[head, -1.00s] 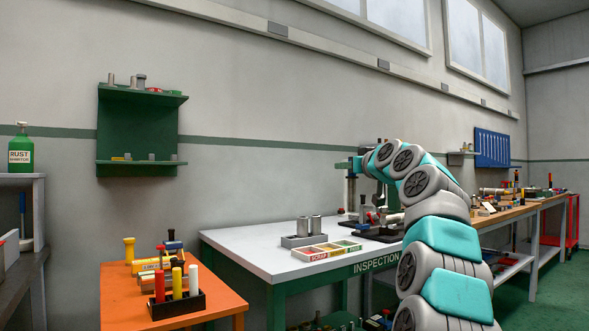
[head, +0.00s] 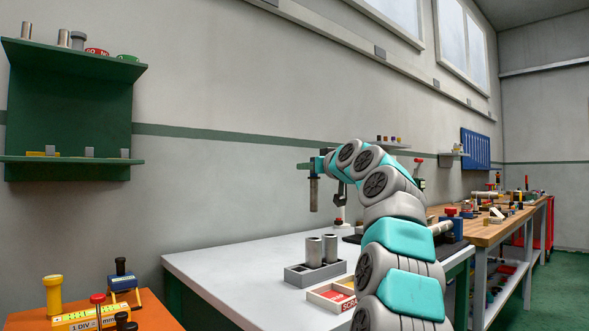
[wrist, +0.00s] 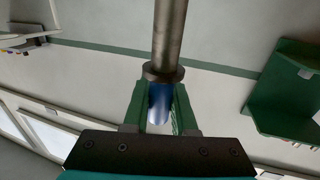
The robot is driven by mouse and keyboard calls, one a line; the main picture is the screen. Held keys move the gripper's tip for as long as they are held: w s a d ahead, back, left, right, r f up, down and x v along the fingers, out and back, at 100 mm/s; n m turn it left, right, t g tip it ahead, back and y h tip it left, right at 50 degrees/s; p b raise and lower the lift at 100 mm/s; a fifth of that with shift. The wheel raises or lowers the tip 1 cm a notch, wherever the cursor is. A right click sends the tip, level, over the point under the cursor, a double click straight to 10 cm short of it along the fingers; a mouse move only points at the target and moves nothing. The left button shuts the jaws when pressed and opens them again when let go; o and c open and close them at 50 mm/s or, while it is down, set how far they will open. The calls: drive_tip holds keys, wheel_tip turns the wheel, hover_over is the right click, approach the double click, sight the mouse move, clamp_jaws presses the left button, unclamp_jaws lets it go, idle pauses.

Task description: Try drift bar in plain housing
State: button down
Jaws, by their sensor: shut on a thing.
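My gripper (head: 316,172) is raised above the back of the white inspection table (head: 225,262). It is shut on the drift bar (head: 314,194), a grey steel bar that hangs straight down, clear of the tabletop. In the wrist view my green fingers (wrist: 160,92) close around its blue grip, and the steel shaft (wrist: 169,35) runs away beyond a dark collar. Two upright grey cylinders (head: 314,252) stand in a grey holder (head: 301,275) on the table. I cannot tell whether either is the plain housing.
A red-labelled sorting tray (head: 333,297) lies in front of the holder. An orange table (head: 160,316) with gauges is at lower left. A green wall shelf (head: 75,110) with metal parts hangs at left. A wooden bench (head: 500,225) runs away at right. The table's left part is clear.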

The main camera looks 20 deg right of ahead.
wheel_tip(320, 180, down, 6)
drive_tip(key=b, duration=0.6)
drive_tip(key=shift+w, duration=0.25)
drive_tip(key=shift+s+f+b, duration=0.15)
drive_tip(key=shift+f+b, duration=1.6)
idle(2.8)
drive_tip(key=c, duration=1)
unclamp_jaws()
drive_tip(key=shift+c, duration=0.2)
